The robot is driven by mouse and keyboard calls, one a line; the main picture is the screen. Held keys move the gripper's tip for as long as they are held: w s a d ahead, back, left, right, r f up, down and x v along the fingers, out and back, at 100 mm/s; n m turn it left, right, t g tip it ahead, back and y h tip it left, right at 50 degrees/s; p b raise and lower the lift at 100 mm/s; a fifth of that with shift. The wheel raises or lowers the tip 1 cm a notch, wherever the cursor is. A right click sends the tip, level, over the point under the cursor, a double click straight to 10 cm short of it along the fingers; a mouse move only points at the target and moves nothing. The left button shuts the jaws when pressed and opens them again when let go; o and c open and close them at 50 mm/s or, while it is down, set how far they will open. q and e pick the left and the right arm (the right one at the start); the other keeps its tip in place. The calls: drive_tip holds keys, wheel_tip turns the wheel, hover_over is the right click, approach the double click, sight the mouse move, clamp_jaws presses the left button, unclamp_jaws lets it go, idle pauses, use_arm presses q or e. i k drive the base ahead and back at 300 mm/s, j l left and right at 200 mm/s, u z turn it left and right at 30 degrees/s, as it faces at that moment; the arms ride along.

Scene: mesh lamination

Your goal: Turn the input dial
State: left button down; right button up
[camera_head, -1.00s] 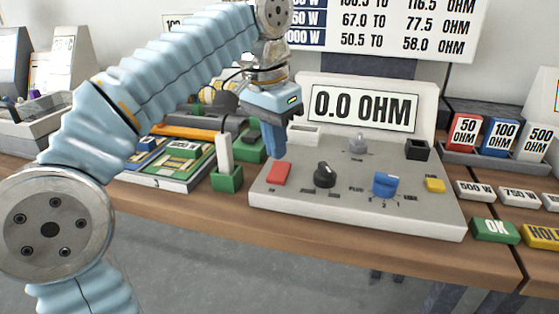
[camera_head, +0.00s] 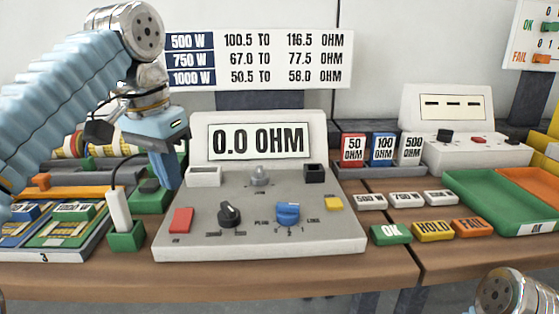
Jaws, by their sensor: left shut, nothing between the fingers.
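The grey test unit (camera_head: 200,245) stands on the bench with a display reading 0.0 OHM (camera_head: 258,141). Its panel has a black dial (camera_head: 230,214) left of centre, a blue dial (camera_head: 288,214) to the right, and a grey knob (camera_head: 260,176) at the back. The small labels are too blurred to tell which dial is the input one. My left gripper (camera_head: 167,182) is shut and empty, pointing down at the unit's back left corner, apart from the dials. My right gripper is out of view; only part of my right arm shows at bottom right.
A red button (camera_head: 180,220) and yellow button (camera_head: 333,203) flank the dials. A white probe stands in a green holder (camera_head: 127,238) at left. Labelled blocks, including OK (camera_head: 391,234), and a green tray (camera_head: 490,198) are at right. A range chart (camera_head: 260,57) hangs behind.

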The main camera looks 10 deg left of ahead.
sight(288, 214)
drive_tip(key=k, duration=1)
